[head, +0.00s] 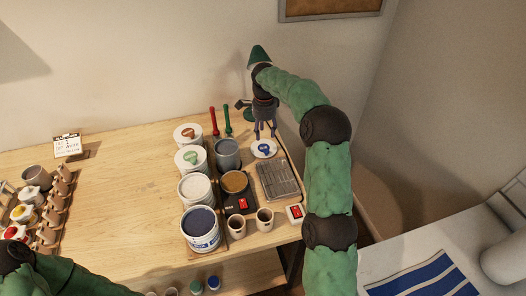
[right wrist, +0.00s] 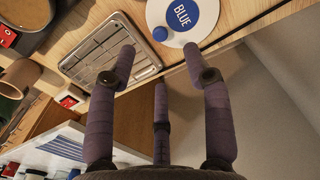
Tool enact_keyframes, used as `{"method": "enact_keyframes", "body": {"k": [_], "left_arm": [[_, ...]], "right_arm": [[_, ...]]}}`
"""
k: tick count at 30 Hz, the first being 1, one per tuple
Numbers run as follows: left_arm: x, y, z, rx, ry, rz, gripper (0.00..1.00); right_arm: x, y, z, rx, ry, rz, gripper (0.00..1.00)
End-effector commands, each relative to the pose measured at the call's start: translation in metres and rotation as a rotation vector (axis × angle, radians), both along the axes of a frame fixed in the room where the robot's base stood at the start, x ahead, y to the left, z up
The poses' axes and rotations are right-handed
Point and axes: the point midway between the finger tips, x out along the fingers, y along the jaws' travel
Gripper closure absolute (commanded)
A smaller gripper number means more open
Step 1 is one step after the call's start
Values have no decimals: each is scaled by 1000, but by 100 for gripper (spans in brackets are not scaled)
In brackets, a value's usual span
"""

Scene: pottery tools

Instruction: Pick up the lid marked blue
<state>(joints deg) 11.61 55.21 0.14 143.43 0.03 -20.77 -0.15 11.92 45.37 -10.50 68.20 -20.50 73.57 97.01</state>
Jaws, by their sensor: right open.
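The lid marked blue (head: 271,154) is a white disc with a blue label and knob. It lies flat near the right end of the wooden table, behind a grey tray. In the right wrist view the lid (right wrist: 208,24) shows the word BLUE and is cut off by the top edge. My right gripper (head: 265,135) is open and empty, pointing down just above and behind the lid. Its spread fingers (right wrist: 160,50) show on either side, with the lid beyond them; I cannot tell the exact gap. My left gripper is out of view; only part of the left arm shows.
The grey tray (head: 279,181) lies in front of the lid. Several tubs, including a dark blue one (head: 201,224), stand to the left. A red tool (head: 213,121) and a green tool (head: 227,121) stand upright near the gripper. The table's right edge is close; its middle left is clear.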

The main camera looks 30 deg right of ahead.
Motion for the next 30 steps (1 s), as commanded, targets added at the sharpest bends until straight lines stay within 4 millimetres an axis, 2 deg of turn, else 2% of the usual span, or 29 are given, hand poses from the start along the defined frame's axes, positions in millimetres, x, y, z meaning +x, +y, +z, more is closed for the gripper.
{"method": "enact_keyframes", "body": {"k": [6, 9, 16, 24, 30], "left_arm": [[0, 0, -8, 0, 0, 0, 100], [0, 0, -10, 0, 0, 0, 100], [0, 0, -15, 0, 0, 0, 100], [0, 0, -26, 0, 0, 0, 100], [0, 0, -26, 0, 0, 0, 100]], "right_arm": [[-1, -1, -35, 1, 5, 1, 50], [-1, -1, -46, 1, 4, 1, 50], [-3, -3, -60, 0, 1, 2, 50], [-7, -7, -96, 0, 2, 2, 50], [-7, -7, -101, 0, 1, 3, 50]]}}
